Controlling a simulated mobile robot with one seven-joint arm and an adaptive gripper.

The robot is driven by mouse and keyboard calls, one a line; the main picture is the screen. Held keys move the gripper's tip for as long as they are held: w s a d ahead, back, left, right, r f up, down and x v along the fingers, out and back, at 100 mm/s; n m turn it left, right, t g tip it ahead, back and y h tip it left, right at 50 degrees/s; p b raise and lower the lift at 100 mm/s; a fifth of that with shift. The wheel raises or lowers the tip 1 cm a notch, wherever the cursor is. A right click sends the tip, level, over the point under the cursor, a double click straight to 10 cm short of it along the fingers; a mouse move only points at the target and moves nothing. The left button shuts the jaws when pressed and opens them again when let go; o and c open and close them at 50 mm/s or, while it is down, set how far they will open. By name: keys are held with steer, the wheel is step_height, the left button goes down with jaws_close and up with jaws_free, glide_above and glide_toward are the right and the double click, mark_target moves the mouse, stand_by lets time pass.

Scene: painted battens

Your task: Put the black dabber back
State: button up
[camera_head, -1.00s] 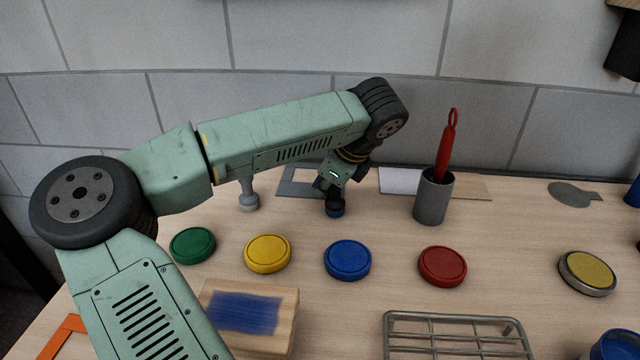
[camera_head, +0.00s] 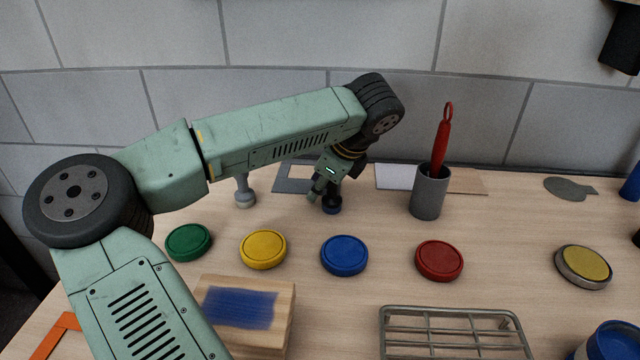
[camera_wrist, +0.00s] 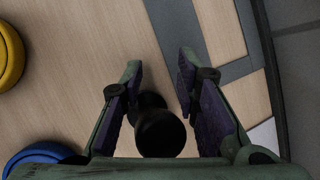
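The black dabber (camera_head: 331,204) stands upright on the table in front of the grey flat frame, with a dark blue foot. In the wrist view the dabber's round black knob (camera_wrist: 160,132) shows between the two fingers. My gripper (camera_head: 332,192) is low over the dabber. It also shows in the wrist view (camera_wrist: 160,72), its fingers spread with a gap on each side of the knob. A grey dabber (camera_head: 244,193) stands to the left.
Green, yellow, blue and red (camera_head: 439,260) round pads lie in a row in front. A grey cup (camera_head: 430,196) with a red tool stands to the right. A wooden block (camera_head: 285,310) with blue paint and a wire rack (camera_head: 450,318) are nearer. The wall is close behind.

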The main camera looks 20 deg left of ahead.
steer(key=shift+r, duration=0.15)
steer(key=b+v, duration=0.3)
steer(key=v, duration=0.9)
steer(key=shift+b, duration=0.3)
